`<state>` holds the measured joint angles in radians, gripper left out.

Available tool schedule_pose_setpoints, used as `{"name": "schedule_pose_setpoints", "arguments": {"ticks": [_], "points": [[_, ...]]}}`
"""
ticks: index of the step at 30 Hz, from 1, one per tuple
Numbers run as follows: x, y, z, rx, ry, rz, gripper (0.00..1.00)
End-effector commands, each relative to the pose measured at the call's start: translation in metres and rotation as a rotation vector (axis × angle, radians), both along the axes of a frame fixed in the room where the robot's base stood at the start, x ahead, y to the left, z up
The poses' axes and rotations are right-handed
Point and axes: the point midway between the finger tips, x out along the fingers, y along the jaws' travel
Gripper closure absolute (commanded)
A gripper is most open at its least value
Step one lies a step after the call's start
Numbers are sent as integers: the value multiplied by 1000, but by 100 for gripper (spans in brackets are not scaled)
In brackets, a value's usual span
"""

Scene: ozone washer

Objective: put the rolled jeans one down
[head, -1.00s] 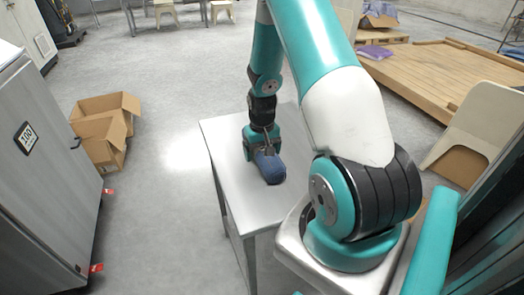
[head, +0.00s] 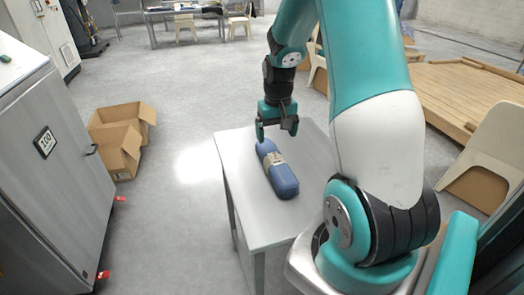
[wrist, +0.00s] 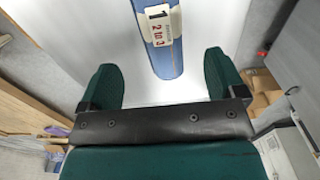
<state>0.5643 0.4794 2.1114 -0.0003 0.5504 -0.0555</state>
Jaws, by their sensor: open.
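The rolled jeans (head: 284,181) are a blue roll with a pale band around the middle. They lie on the grey metal table (head: 245,217), lengthwise from back left to front right. In the wrist view the roll (wrist: 171,58) shows a white label reading "1" and smaller digits, and its far end runs out of the frame. My gripper (head: 276,133) is open and empty, above the far end of the roll. In the wrist view its two dark green fingers (wrist: 162,75) stand apart, one on each side of the roll's line, touching nothing.
A grey cabinet (head: 75,185) marked 100 stands at the left. Open cardboard boxes (head: 118,150) sit on the floor beyond it. A wooden platform (head: 462,95) and a pale chair (head: 492,150) are at the right. The tabletop around the roll is clear.

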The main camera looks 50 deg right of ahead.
Motion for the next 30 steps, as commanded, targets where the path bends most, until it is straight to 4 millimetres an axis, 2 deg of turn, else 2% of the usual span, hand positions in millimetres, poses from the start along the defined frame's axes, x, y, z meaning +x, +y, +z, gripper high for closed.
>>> {"name": "schedule_pose_setpoints", "arguments": {"ticks": [2, 4, 5, 7, 8, 11, 12, 14, 15, 18, 21, 24, 30], "points": [[0, 1, 2, 0, -1, 2, 11], [3, 11, 8, 5, -10, 28, 11], [6, 20, 13, 9, -18, 49, 11], [12, 56, 30, 29, -44, 135, 11], [13, 76, 40, 42, -60, 185, 11], [4, 161, 75, 101, -115, 397, 11], [-7, 195, 89, 128, -134, 490, 11], [-31, 242, 106, 171, -159, 629, 11], [-50, 269, 117, 198, -171, 720, 11], [-99, 318, 134, 260, -193, 914, 11], [-136, 342, 143, 301, -202, 1044, 11], [-155, 351, 146, 322, -205, 1105, 11], [-159, 353, 146, 326, -203, 1116, 11]]}}
